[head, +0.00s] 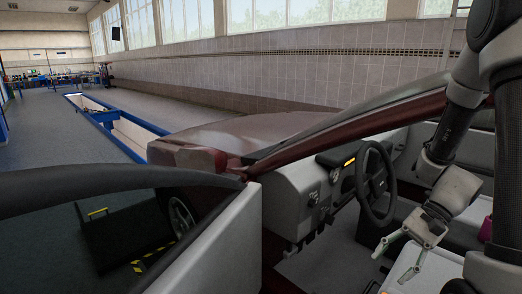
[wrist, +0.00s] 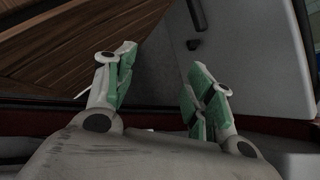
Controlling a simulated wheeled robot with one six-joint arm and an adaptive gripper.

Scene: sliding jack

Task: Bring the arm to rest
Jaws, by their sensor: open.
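My gripper (head: 390,266) hangs at the lower right of the head view, inside the open car, its fingers pointing down and left. It is a little right of and below the steering wheel (head: 377,184), apart from it in the picture. My arm comes down from the upper right corner, bent at dark joints. In the wrist view my gripper (wrist: 161,68) has its two green-padded fingers spread, with nothing between them. Behind them are a brown wood-slatted surface (wrist: 70,45) and a grey panel (wrist: 245,65).
The dark red car (head: 235,138) surrounds my gripper, with its windscreen pillar, grey dashboard (head: 300,195) and pale seat (head: 425,262) close by. The open door (head: 225,240) fills the lower left. A magenta thing (head: 486,229) sits at the right edge. Open floor lies far left.

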